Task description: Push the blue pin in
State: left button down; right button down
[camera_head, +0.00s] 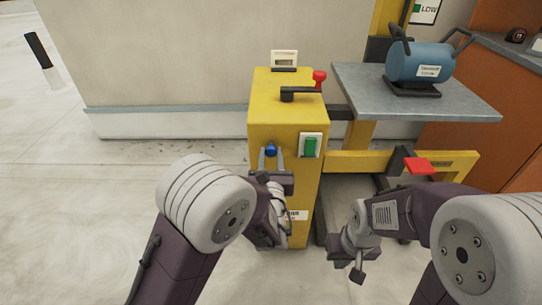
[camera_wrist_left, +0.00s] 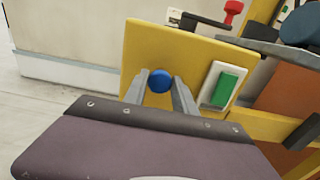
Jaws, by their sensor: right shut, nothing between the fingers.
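The blue pin (camera_head: 270,150) is a round knob on the front face of the yellow cabinet (camera_head: 286,110). It also shows in the left wrist view (camera_wrist_left: 160,81). My left gripper (camera_head: 271,160) is open in front of the cabinet, with one finger on each side of the pin in the picture. I cannot tell how far the fingertips are from the face. My right gripper (camera_head: 357,272) is low, right of the cabinet, shut and empty.
A green switch (camera_head: 310,147) sits right of the pin. A black lever (camera_head: 300,94) and a red knob (camera_head: 319,78) are on the cabinet top. A grey table (camera_head: 430,106) with a blue motor (camera_head: 418,62) and a red pedal (camera_head: 418,166) are to the right. The left floor is clear.

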pick_arm(q)
jog(key=c, duration=1)
grip_release()
jog(key=shift+c, duration=0.2)
jog(key=s+p, duration=0.2)
jog(key=s, duration=0.7)
